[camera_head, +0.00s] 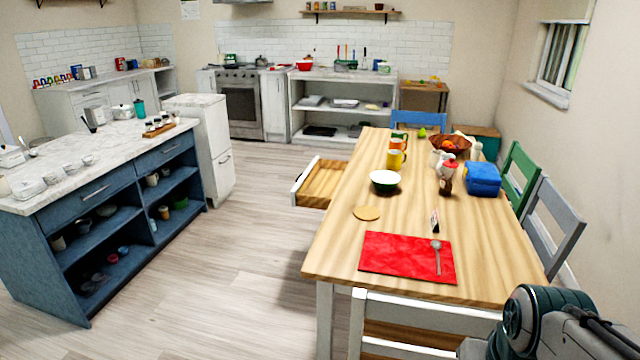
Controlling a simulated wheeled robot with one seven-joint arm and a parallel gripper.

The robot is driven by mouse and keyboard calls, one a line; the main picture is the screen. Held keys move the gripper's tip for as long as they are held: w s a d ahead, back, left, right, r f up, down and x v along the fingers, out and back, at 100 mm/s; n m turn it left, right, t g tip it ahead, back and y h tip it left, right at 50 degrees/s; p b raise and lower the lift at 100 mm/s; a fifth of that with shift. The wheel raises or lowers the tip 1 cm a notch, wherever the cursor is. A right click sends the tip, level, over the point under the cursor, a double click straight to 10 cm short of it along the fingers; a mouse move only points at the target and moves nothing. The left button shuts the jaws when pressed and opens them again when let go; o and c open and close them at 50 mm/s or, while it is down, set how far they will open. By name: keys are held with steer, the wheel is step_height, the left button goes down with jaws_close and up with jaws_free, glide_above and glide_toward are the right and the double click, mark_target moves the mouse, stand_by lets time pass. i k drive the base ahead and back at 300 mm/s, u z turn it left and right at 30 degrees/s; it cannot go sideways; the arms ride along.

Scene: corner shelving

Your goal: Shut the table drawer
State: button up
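The table (340,236) has a light striped wooden top and white legs, and stands right of the middle. Its drawer (321,183) is pulled out on the table's left side, toward the far part of that edge. The drawer has a white front (303,176) and a wooden inside that looks empty. Part of my arm shows at the bottom right corner, beyond the near end of the table and far from the drawer. My gripper is not in the picture.
A white chair (400,305) stands at the table's near end; grey (555,215) and green (521,170) chairs stand along its right. A blue island (118,220) stands left. Open floor (240,265) lies between island and table.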

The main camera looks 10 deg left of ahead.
mark_target(317, 187)
steer(key=u, duration=1.55)
steer(key=i, duration=0.85)
steer(key=u, duration=0.6)
steer(key=i, duration=1.15)
steer(key=z, duration=0.9)
steer(key=i, duration=0.75)
steer(key=z, duration=1.25)
steer(key=i, duration=0.65)
